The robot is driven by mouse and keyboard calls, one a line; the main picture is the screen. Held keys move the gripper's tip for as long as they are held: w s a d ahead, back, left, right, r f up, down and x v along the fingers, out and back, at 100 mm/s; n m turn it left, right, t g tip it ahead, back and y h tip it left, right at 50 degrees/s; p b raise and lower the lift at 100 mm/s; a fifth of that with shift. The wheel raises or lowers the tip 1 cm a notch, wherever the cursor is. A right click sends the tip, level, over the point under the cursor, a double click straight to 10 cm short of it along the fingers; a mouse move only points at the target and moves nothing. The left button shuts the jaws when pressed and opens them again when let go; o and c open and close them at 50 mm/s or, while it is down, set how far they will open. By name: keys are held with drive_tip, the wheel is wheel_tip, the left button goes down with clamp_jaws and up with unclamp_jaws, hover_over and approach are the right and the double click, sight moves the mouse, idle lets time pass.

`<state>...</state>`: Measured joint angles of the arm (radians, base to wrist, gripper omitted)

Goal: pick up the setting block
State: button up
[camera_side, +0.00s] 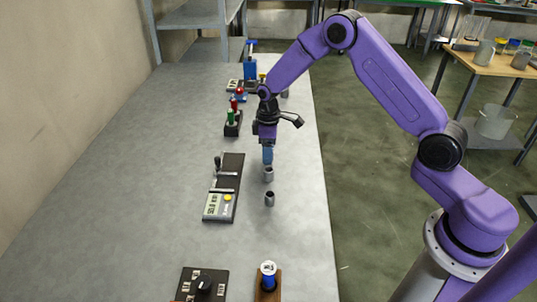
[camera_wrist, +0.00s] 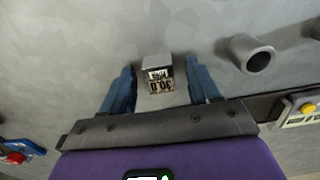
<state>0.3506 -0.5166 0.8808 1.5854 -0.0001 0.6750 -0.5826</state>
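The setting block (camera_wrist: 158,72) is a small grey metal block with a printed label face, seen in the wrist view between the two blue fingers. My gripper (camera_wrist: 161,86) is open, one finger on each side of the block, with a visible gap to each finger. In the side view my gripper (camera_side: 267,156) points down, low over the grey table. I cannot pick out the block there; the gripper seems to hide it. Whether the fingers are level with the block is hard to tell.
Two small grey cups (camera_side: 268,174) (camera_side: 270,198) stand just in front of my gripper; a cup (camera_wrist: 250,54) shows in the wrist view. A gauge board with a display (camera_side: 224,190) lies to the left. A black rack (camera_side: 233,124) stands farther back. The left of the table is clear.

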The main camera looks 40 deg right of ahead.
clamp_jaws()
drive_tip(key=shift+r, duration=0.1)
